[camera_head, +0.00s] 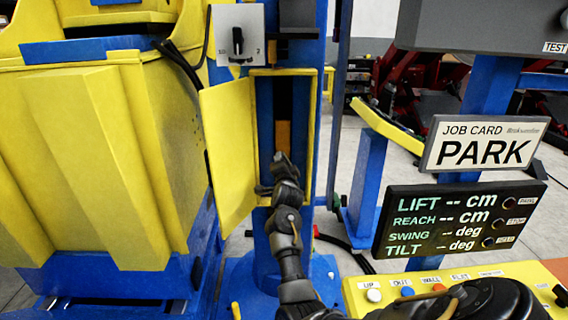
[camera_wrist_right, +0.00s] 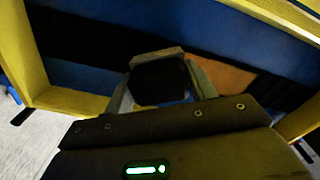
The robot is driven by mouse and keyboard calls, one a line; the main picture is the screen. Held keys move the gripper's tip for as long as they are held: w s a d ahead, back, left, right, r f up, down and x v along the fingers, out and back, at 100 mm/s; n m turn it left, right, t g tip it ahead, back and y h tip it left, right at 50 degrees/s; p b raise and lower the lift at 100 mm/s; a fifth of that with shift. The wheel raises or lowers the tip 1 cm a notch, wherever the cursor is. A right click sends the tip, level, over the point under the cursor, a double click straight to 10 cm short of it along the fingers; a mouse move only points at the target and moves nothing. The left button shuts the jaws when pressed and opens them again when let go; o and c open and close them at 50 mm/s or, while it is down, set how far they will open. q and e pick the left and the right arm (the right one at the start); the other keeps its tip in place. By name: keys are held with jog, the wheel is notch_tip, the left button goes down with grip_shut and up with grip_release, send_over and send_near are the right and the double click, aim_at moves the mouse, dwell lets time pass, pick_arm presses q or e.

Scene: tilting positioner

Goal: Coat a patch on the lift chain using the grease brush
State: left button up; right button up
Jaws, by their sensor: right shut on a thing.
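An open yellow-framed opening in the blue column (camera_head: 266,110) shows a dark vertical strip (camera_head: 284,95), which looks like the lift chain. An orange piece (camera_head: 283,136) sits in the same opening and also shows in the right wrist view (camera_wrist_right: 222,78). My right gripper (camera_head: 280,165) is at the lower part of the opening. In the right wrist view its fingers (camera_wrist_right: 160,88) are shut on a dark blocky thing (camera_wrist_right: 158,80), probably the grease brush. Its bristles are hidden, and I cannot tell whether it touches the chain. My left gripper is out of view.
A yellow door (camera_head: 229,150) stands open left of the opening. A selector switch plate (camera_head: 239,36) is above it. A job card reading PARK (camera_head: 484,143), a display with blank values (camera_head: 458,220) and a yellow button panel (camera_head: 390,287) stand at right. A yellow bin (camera_head: 90,150) fills the left.

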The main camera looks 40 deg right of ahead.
jog(key=shift+p+v, duration=1.15)
jog(key=shift+v, duration=1.4)
jog(key=shift+r, duration=0.1)
jog(key=p+v, duration=0.1)
jog(key=v, duration=0.2)
